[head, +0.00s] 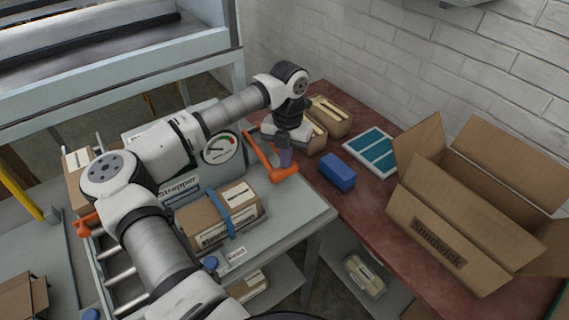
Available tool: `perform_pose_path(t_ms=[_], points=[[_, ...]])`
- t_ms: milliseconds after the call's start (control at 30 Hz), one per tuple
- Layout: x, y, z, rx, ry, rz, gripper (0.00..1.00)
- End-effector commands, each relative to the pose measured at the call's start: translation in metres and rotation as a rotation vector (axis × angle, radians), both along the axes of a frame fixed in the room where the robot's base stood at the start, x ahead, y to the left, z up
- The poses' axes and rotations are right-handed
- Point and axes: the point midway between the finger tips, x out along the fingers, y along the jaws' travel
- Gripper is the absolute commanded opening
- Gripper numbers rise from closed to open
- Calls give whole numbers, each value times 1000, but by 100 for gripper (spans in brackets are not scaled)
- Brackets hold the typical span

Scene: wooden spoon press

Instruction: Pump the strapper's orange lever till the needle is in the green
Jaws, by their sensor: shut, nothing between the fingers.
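The strapper (178,186) is a grey-green machine with a label, standing on the light bench. Its round white gauge (220,149) faces me; its needle is too small to read for certain against the coloured marks. The orange lever (262,158) is at the machine's right side and slopes down to the right, ending in an orange grip (284,174). My gripper (286,160) points down, shut and empty, at the lever's lower end just above the grip. I cannot tell whether it touches the lever. A carton (205,228) with a blue strap sits in front of the machine.
A blue block (337,172), a teal-and-white panel (370,150) and an open cardboard box (440,225) are on the red table to the right. Small cartons (330,116) stand behind my gripper. Rollers (120,265) lie at the lower left. A brick wall (400,60) bounds the back.

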Motion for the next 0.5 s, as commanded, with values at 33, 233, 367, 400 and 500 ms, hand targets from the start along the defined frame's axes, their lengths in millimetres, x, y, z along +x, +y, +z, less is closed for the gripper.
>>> perform_pose_path(t_ms=[33, 233, 367, 400, 500], points=[[0, 0, -2, 1, 2, 0, 0], [-1, 0, -1, 0, 2, -1, 0], [-1, 0, -1, 0, 2, -1, 0], [0, -1, -1, 0, 2, -1, 0], [11, -4, 3, 1, 1, -2, 0]])
